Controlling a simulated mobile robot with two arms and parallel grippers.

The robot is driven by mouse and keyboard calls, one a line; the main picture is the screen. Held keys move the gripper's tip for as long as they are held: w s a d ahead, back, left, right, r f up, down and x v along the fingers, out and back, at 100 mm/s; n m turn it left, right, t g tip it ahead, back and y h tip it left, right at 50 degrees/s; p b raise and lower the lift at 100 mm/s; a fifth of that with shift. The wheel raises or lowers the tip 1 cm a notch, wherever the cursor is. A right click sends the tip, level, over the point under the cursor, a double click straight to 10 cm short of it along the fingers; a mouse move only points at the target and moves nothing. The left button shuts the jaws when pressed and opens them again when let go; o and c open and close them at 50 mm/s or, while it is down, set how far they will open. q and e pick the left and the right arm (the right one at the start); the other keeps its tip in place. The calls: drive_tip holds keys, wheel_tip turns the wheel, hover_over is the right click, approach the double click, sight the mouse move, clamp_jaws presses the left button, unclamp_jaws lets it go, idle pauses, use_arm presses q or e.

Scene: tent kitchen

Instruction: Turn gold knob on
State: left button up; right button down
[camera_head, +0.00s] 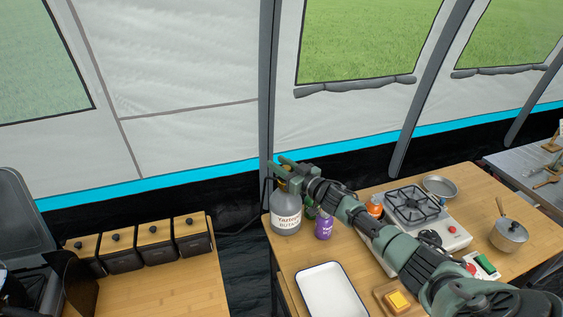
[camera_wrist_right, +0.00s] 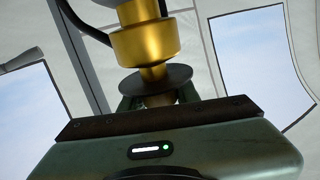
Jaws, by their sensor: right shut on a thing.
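The grey gas bottle (camera_head: 286,213), with a white label, stands upright at the left back corner of the right table. My right arm reaches across that table, and my right gripper (camera_head: 284,168) is at the bottle's top, hiding its valve in the head view. In the right wrist view, a gold fitting (camera_wrist_right: 145,42) and a dark disc (camera_wrist_right: 155,79) are just beyond the gripper. My right gripper is shut on the dull gold knob (camera_wrist_right: 158,100) below the disc, mostly hidden by the gripper. My left gripper is not in view.
A purple can (camera_head: 324,228) stands beside the bottle. A gas stove (camera_head: 455,237), a saucepan (camera_head: 508,234), a white tray (camera_head: 330,290) and a sponge (camera_head: 398,301) share the table. Several wooden-lidded boxes (camera_head: 153,233) stand on the left table. The tent wall is close behind.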

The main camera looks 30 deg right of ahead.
drive_tip(key=n+g+y+b, duration=0.1)
drive_tip(key=n+y+b, duration=0.1)
drive_tip(key=b, duration=0.1)
drive_tip(key=a+n+g+y+b, duration=0.1)
drive_tip(key=n+y+b, duration=0.1)
drive_tip(key=y+b, duration=0.1)
drive_tip(key=n+g+y+b, duration=0.1)
drive_tip(key=y+b, duration=0.2)
drive_tip(key=b, duration=0.1)
drive_tip(key=shift+s+a+f+n+g, duration=0.15)
drive_tip(key=shift+s+f+n+g, duration=0.15)
drive_tip(key=shift+n+g, duration=0.1)
drive_tip(key=shift+s+a+r+n+g+y+b, duration=0.1)
drive_tip(key=shift+r+n+g+y+b, duration=0.1)
drive_tip(key=shift+n+g+y+b, duration=0.3)
drive_tip(key=c, duration=1)
unclamp_jaws()
drive_tip(key=shift+c, duration=0.2)
drive_tip(key=b+v, duration=0.1)
drive_tip(key=v, duration=0.6)
drive_tip(key=shift+s+d+b, duration=0.25)
drive_tip(key=shift+s+b, duration=0.05)
